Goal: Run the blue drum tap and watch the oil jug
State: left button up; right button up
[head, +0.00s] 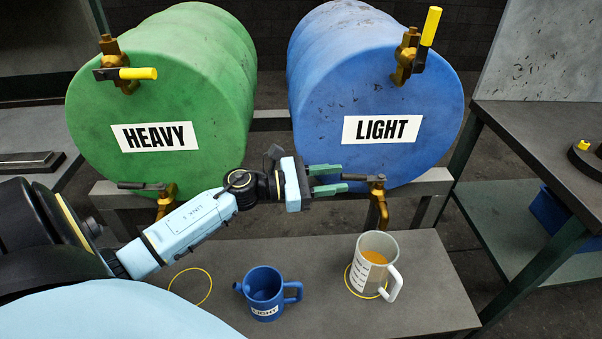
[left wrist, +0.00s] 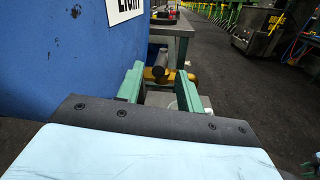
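The blue drum (head: 375,80) is labelled LIGHT. I cannot make out a falling stream.
A green drum (head: 160,90) labelled HEAVY stands left, with its own lower tap (head: 166,200). A blue can (head: 264,292) stands left of the jug on the grey bench (head: 330,295). An empty yellow ring (head: 190,302) lies farther left. The bench's right end is clear.

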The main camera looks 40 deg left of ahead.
pick_arm(q)
jog(key=v, duration=0.8)
jog(key=shift+a+f+b, duration=0.25)
jog(key=shift+f+b, duration=0.1)
jog(key=shift+f, duration=0.05)
